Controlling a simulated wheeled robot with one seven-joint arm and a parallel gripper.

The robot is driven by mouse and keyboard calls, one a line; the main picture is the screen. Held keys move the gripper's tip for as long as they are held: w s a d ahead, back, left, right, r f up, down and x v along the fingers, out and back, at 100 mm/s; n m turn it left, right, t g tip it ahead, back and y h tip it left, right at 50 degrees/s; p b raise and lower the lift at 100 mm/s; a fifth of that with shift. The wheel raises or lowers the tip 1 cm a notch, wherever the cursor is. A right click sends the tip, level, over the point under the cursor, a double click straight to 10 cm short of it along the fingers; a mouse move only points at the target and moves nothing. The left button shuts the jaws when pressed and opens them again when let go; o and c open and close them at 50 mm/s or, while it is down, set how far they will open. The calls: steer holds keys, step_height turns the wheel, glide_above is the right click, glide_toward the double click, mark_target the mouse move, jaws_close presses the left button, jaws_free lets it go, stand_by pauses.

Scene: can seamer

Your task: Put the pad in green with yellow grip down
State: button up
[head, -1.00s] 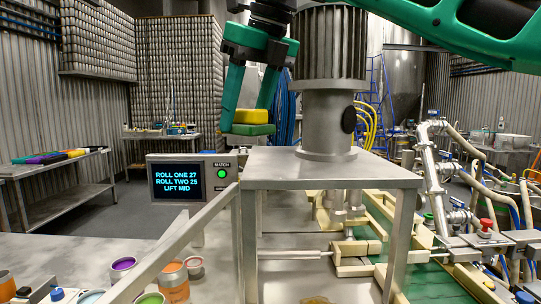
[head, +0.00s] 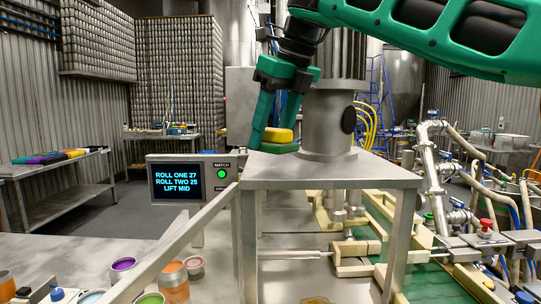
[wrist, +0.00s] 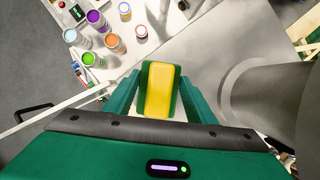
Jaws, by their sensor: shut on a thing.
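The pad is a green block with a yellow grip on top (head: 281,135). My gripper (head: 274,139) is shut on it, with a green finger on either side. The pad is level, low over the back left part of the steel seamer table (head: 330,172); I cannot tell whether it touches the top. In the wrist view the pad (wrist: 146,90) lies between my fingers (wrist: 159,95), yellow grip facing the camera, with the steel top around its right side.
A thick steel column (head: 331,115) stands on the table just right of the pad. A screen (head: 178,184) reading ROLL ONE 27, ROLL TWO 25, LIFT MID stands at left. Open cans (head: 173,283) stand at lower left. A shelf at far left holds coloured pads (head: 58,156).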

mark_target(270, 152)
steer(key=shift+w+f, duration=0.1)
steer(key=shift+f, duration=1.85)
steer(key=shift+f, duration=0.15)
steer(key=o, duration=0.9)
steer(key=shift+o, duration=0.2)
steer(key=shift+v, duration=6.1)
